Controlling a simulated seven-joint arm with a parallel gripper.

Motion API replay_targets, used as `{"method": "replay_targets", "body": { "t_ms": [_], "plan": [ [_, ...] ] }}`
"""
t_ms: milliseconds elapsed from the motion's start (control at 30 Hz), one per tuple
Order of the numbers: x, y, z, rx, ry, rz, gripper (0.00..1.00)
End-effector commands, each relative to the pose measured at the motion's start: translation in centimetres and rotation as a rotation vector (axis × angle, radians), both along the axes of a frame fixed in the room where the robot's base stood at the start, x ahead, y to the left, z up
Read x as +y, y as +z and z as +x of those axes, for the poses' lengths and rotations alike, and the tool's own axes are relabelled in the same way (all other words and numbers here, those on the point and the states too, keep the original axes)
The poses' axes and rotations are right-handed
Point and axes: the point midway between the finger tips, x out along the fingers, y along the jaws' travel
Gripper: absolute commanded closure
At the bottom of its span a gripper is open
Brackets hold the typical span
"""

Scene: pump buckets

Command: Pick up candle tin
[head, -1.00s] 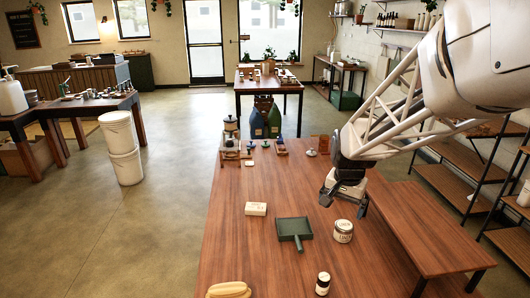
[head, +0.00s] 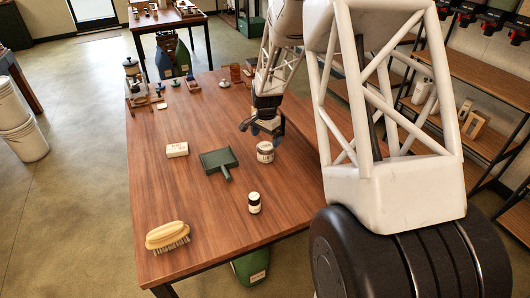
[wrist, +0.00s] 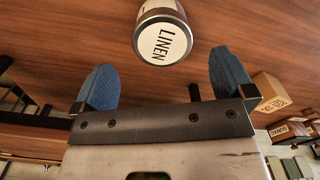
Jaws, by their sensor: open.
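The candle tin (head: 265,152) is a short pale cylinder with dark lettering, standing upright on the wooden table in the head view. In the wrist view, the tin (wrist: 162,43) shows a round white face reading "LINEN" at the top centre. My gripper (head: 262,131) is just behind the tin in the head view, low over the table. In the wrist view, my gripper (wrist: 164,82) has its two blue fingers wide apart with nothing between them. The tin lies ahead of the gap between the fingertips, apart from both.
A green dustpan (head: 218,161) lies left of the tin. A small dark bottle with a white label (head: 254,203) stands in front of it. A white box (head: 177,150) and a scrub brush (head: 167,237) are farther left. Several small items stand at the table's far end.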

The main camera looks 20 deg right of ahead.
Motion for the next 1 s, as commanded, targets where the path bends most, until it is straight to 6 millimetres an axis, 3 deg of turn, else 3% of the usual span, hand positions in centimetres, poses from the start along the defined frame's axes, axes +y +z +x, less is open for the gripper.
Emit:
{"method": "replay_targets", "body": {
  "t_ms": [467, 800, 1000],
  "plan": [
    [-0.2, -0.6, 0.2, 0.002, -0.011, 0.0, 0.0],
    [-0.2, -2.9, 0.2, 0.003, -0.01, 0.001, 0.0],
    [-0.2, -3.0, 0.2, 0.001, -0.01, 0.001, 0.0]
  ]
}}
